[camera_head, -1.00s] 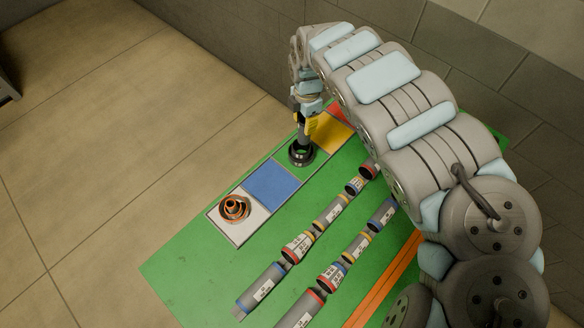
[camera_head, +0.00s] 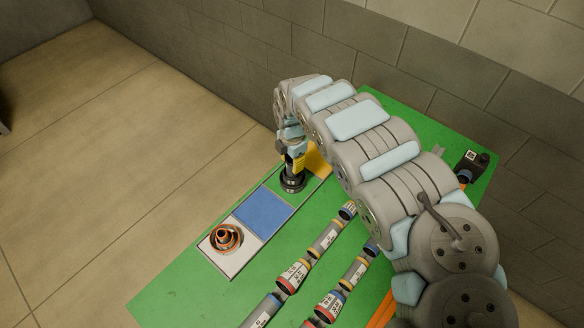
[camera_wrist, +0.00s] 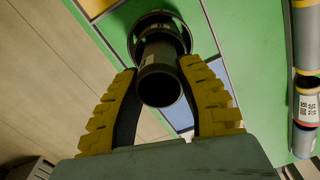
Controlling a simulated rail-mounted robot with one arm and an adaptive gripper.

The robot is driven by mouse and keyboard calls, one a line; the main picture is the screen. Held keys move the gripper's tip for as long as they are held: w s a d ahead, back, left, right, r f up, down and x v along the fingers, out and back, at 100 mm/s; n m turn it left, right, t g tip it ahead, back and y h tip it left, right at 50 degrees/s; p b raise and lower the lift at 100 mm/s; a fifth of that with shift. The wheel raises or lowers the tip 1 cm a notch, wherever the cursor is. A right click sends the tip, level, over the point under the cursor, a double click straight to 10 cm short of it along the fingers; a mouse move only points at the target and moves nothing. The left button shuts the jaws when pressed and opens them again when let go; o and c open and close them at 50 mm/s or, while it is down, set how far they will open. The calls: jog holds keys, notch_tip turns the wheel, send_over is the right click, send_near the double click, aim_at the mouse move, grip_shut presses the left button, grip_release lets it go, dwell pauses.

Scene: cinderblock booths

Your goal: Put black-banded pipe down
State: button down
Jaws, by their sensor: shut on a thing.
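The black-banded pipe (camera_head: 292,183) is a dark upright cylinder with a wide black ring at its foot. It stands at the green square between the blue square (camera_head: 264,212) and the yellow square (camera_head: 318,160); I cannot tell whether its foot touches. In the wrist view the pipe (camera_wrist: 160,82) lies between the yellow ribbed fingers of my gripper (camera_wrist: 158,70), with its open end toward the camera and the black ring beyond. My gripper, also in the head view (camera_head: 294,163), is shut on the pipe from above.
A white square (camera_head: 238,262) holds a copper-coloured ringed part (camera_head: 227,237). Two rows of banded pipes (camera_head: 325,238) lie right of the squares on the green table (camera_head: 165,300). A black device (camera_head: 474,166) stands at the far right. A block wall (camera_head: 420,60) runs behind.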

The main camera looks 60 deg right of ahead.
jog(key=shift+f, duration=1.55)
jog(key=shift+f, duration=0.1)
jog(key=c, duration=0.7)
grip_release()
jog(key=shift+c, duration=0.2)
notch_tip(320, 180, up, 10)
jog(key=shift+d+r+p, duration=0.1)
jog(key=shift+r+p, duration=0.15)
jog(key=shift+p, duration=0.35)
jog(key=shift+r, duration=0.9)
jog(key=shift+p, duration=0.3)
